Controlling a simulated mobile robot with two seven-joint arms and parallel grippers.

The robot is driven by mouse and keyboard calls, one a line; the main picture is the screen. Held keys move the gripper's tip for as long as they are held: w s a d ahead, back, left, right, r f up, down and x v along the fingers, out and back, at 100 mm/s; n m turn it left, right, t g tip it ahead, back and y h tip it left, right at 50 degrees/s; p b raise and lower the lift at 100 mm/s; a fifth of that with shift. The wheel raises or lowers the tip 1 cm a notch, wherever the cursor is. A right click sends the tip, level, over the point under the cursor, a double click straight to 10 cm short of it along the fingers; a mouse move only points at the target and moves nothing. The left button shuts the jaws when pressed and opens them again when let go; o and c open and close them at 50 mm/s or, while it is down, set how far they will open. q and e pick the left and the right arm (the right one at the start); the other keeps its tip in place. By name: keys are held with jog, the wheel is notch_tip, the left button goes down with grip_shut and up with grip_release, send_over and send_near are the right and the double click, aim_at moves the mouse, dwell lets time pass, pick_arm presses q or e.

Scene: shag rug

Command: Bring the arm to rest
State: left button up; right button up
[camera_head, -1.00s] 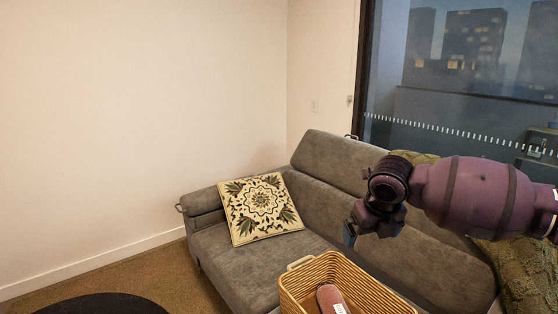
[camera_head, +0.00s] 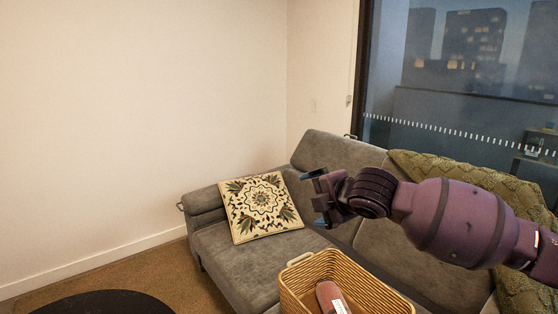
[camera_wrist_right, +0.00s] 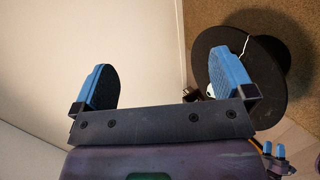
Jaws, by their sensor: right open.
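My right arm comes in from the right in the head view. Its gripper (camera_head: 316,197) is held in the air in front of the grey sofa (camera_head: 255,265), pointing left. In the right wrist view the two blue fingers of the right gripper (camera_wrist_right: 165,88) stand wide apart with nothing between them. My left gripper does not show in the head view.
A wicker basket (camera_head: 362,290) with a pinkish item (camera_head: 331,296) in it stands below the right arm. A patterned cushion (camera_head: 261,207) and a green throw (camera_head: 470,180) lie on the sofa. A round black table (camera_head: 100,304) is at lower left.

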jog(key=s+a+f+m+t+y, duration=0.2)
jog(key=s+a+f+m+y, duration=0.1)
jog(key=s+m, duration=0.25)
jog(key=s+d+f+m+t+h+p, duration=0.2)
jog(key=s+d+f+m+h+p, duration=0.35)
jog(key=s+d+f+m, duration=1.25)
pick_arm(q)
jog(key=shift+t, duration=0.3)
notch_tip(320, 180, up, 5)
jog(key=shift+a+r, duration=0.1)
pick_arm(e)
jog(key=s+d+f+g+h, duration=0.1)
jog(key=s+d+f+h, duration=0.1)
jog(key=s+f, duration=0.4)
jog(key=s+d+f+g+h, duration=0.1)
jog(key=s+f, duration=0.4)
jog(key=s, duration=0.8)
jog(key=shift+d+f+g+h, duration=0.4)
jog(key=shift+d+g, duration=0.15)
jog(key=shift+g, duration=0.15)
